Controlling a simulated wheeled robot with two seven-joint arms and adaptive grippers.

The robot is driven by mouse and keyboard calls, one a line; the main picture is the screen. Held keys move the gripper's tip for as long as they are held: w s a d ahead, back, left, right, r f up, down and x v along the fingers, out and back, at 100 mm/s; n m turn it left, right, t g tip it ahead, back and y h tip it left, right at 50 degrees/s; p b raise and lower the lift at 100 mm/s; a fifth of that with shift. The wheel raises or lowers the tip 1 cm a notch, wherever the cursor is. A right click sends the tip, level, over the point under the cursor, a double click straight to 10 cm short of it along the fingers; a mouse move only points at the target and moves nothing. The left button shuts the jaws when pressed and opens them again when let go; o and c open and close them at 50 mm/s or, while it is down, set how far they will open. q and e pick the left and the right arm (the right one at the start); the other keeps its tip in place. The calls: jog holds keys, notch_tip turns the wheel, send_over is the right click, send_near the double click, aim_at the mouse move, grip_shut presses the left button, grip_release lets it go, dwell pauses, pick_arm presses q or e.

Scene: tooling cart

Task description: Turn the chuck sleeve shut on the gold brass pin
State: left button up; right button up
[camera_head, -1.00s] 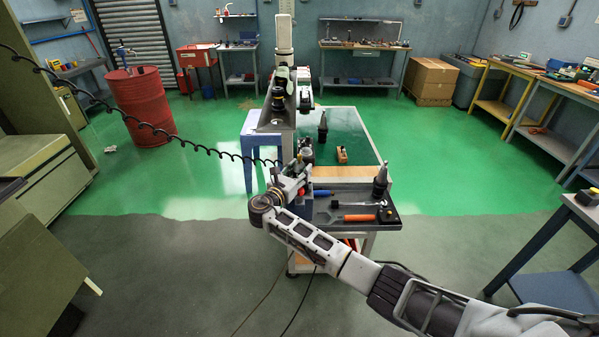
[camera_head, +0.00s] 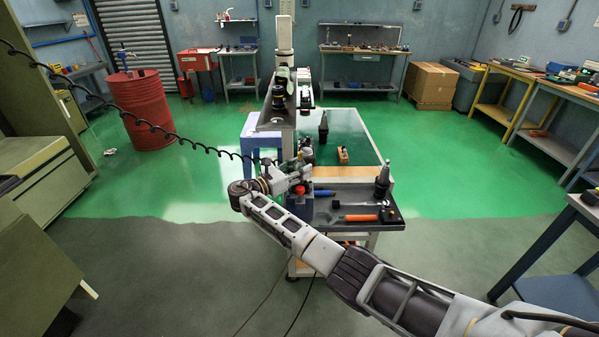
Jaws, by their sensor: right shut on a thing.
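My right gripper (camera_head: 304,171) reaches in over the near left corner of the tooling cart (camera_head: 345,228). It is shut at the dark and grey chuck (camera_head: 307,154), seemingly on its sleeve, though the jaws and the contact are small and partly covered by my own wrist. I cannot make out the gold brass pin or how far the sleeve is closed. My left gripper is not in view.
A dark tapered tool holder (camera_head: 382,180) stands at the cart tray's right. A wrench (camera_head: 362,205), an orange-handled tool (camera_head: 361,218) and a blue-handled tool (camera_head: 323,193) lie on the tray. A wooden block (camera_head: 343,155) sits farther back on the green top.

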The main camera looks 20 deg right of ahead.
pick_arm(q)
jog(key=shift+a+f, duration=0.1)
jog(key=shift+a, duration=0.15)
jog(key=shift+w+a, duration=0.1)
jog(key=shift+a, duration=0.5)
pick_arm(e)
jog(key=shift+r, duration=0.1)
jog(key=o, duration=1)
jog(key=shift+o, duration=0.2)
jog(key=shift+s+a, duration=0.2)
jog(key=shift+a, duration=0.25)
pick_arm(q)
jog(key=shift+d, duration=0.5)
pick_arm(e)
jog(key=v, duration=1.1)
jog(key=shift+w+m, duration=0.15)
jog(key=shift+m, duration=0.15)
